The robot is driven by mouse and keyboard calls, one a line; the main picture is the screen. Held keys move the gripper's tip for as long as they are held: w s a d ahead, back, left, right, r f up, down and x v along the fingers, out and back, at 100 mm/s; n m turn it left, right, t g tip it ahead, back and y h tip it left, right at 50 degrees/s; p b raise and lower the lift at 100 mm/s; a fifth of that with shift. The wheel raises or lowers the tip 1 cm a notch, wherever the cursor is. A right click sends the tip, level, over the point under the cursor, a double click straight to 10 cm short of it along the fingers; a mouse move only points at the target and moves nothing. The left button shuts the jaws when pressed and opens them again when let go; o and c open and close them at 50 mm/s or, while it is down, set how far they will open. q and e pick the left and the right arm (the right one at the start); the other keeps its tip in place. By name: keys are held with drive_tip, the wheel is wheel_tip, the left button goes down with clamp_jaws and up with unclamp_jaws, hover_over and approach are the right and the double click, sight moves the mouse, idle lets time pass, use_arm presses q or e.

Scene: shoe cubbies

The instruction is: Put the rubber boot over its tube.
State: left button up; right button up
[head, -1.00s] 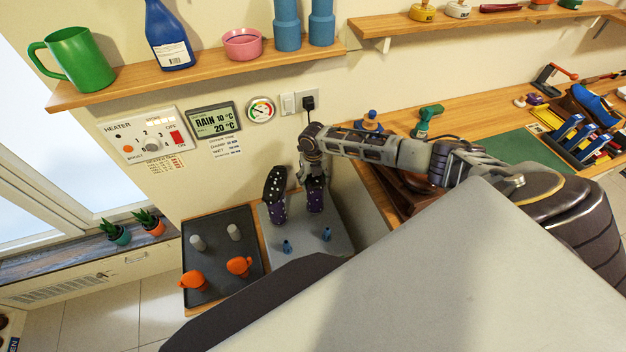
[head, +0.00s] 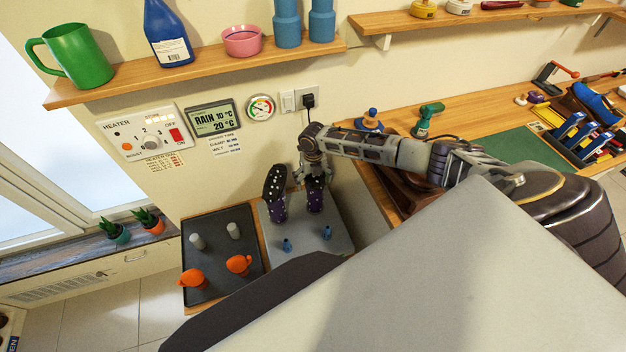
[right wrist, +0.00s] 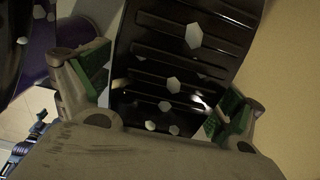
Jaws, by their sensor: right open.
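Two purple rubber boots with white dots stand upside down at the back of the grey tray (head: 343,244), soles up. The left boot (head: 277,206) shows its dark dotted sole. The right boot (head: 315,201) is partly covered by my right gripper (head: 312,181). In the right wrist view, the gripper (right wrist: 152,95) is open, its green-padded fingers on either side of a black dotted boot sole (right wrist: 180,65), with gaps beside it. Any tubes under the boots are hidden. Two short blue pegs stand in front, a left one (head: 286,246) and a right one (head: 326,233). My left gripper is out of view.
A dark tray (head: 222,262) on the left holds two grey pegs (head: 197,241) and two orange pieces (head: 192,278). The wall is close behind the boots. A wooden shelf (head: 200,72) hangs above, and a workbench (head: 470,125) stands to the right.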

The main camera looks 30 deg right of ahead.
drive_tip(key=shift+r, duration=6)
